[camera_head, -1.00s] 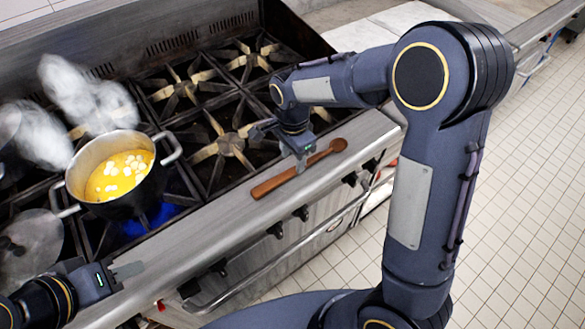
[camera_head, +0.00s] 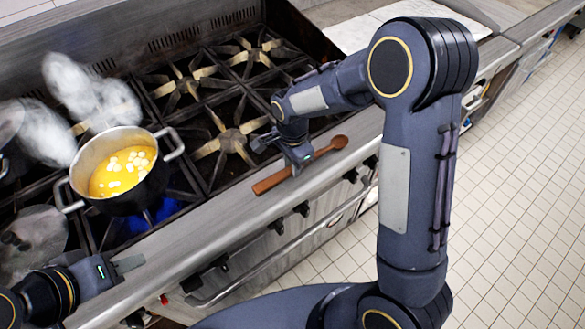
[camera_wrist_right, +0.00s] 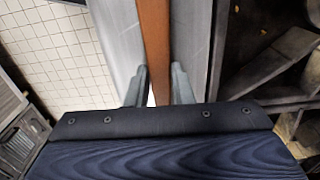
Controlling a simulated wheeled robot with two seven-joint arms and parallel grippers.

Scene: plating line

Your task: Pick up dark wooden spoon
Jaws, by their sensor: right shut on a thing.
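The dark wooden spoon (camera_head: 272,182) lies along the steel front ledge of the stove in the head view, its bowl toward the upper right. My right gripper (camera_head: 299,168) is at the middle of its handle and shut on it. In the right wrist view the spoon handle (camera_wrist_right: 155,45) runs between the two fingers of the right gripper (camera_wrist_right: 158,88). The fingers hide part of the handle in the head view. My left gripper (camera_head: 128,265) is at the lower left by the front ledge, away from the spoon; its finger opening is unclear.
A steaming pot (camera_head: 125,195) of yellow soup with white pieces stands on a lit burner at left. Empty burner grates (camera_head: 230,140) lie behind the ledge. Control knobs (camera_head: 302,209) line the stove front. Tiled floor (camera_head: 520,200) is clear at right.

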